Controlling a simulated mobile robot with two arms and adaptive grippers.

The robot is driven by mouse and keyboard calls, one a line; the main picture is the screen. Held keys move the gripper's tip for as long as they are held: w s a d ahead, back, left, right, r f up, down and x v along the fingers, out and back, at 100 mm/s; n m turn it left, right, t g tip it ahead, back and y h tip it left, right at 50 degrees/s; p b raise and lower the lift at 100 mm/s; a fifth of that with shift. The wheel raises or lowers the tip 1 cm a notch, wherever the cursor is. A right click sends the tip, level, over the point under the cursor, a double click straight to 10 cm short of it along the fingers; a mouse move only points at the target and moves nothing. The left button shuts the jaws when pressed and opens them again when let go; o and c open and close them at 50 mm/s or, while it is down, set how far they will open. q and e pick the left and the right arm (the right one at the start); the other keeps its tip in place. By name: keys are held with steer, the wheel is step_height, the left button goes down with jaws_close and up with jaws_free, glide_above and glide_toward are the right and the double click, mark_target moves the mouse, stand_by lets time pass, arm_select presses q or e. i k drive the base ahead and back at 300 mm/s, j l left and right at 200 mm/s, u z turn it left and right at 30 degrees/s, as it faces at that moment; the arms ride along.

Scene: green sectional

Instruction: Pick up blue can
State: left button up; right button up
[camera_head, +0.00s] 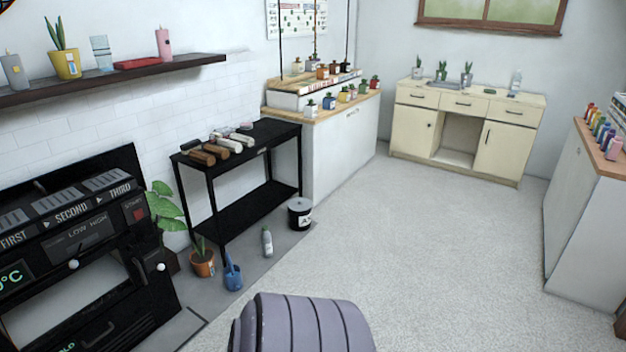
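A blue can (232,272), shaped like a small watering can with a spout or handle pointing up, stands on the grey floor strip. It is in the lower left middle of the head view, just right of a terracotta pot (203,262) with a plant. Neither my left nor my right gripper shows in this view. Nothing is seen touching or holding the can.
A grey-green bottle (267,241) and a black bucket (300,213) stand on the floor to the can's right. A black table (240,215) is behind the can, and a black oven (85,260) is to its left. The light carpet (420,240) at right is open floor.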

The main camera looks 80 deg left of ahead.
mark_target(232, 274)
steer(key=u, duration=3.3)
steer(key=i+l, duration=0.15)
steer(key=i, duration=0.15)
steer(key=i+l, duration=0.15)
steer(key=i, duration=0.2)
steer(key=j+u, duration=0.05)
